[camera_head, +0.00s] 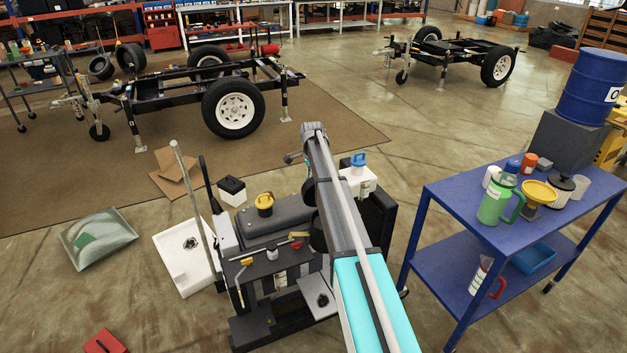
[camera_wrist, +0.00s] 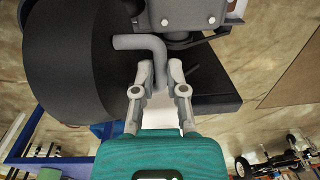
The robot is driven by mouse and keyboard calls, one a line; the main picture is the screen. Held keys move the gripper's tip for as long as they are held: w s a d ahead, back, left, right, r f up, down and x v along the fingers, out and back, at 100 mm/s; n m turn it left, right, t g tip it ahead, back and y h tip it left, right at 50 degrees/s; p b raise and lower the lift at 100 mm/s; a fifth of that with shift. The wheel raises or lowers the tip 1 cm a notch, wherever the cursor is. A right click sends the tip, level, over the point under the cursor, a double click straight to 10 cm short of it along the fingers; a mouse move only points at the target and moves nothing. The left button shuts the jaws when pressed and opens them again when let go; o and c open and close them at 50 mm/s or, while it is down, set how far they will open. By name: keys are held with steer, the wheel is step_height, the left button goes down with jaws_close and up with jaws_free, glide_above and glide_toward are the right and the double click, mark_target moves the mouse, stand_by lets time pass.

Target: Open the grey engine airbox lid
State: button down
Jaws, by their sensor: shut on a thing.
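In the wrist view a grey bent handle (camera_wrist: 138,42) comes out beside a large dark cylinder and turns down between my fingertips. My gripper (camera_wrist: 158,78) is shut on the handle's free end. A grey bolted part (camera_wrist: 188,14), perhaps of the airbox, shows at the top edge; I cannot tell where the lid's edge is or whether it is open. In the head view the engine unit (camera_head: 277,215) stands on the floor. My arm crosses in front of its right side and hides my gripper and most of that area.
The dark cylinder (camera_wrist: 62,60) is close on the left of my gripper. A white canister with a blue cap (camera_head: 357,178) stands right of my arm. A blue cart (camera_head: 440,190) with containers stands further right.

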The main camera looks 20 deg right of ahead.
steer(key=w+f, duration=0.1)
steer(key=w+f+b, duration=0.1)
steer(key=shift+w+a+b, duration=0.1)
steer(key=shift+w+b, duration=0.2)
steer(key=shift+w, duration=0.1)
steer(key=c, duration=1.2)
jaws_free()
steer(key=shift+s+r, duration=0.1)
steer(key=shift+r, duration=0.05)
steer(key=o, duration=0.5)
steer(key=shift+s, duration=0.1)
steer(key=shift+w+a+r+p, duration=0.25)
steer(key=shift+w+a+p, duration=0.05)
steer(key=shift+w, duration=2.3)
steer(key=shift+w+a+r+p, duration=0.3)
steer(key=shift+w+p, duration=0.05)
steer(key=shift+w, duration=2.3)
steer(key=shift+w+a+r+p, duration=0.25)
steer(key=shift+w+a+p, duration=0.05)
steer(key=shift+w, duration=2.3)
steer(key=shift+r, duration=0.15)
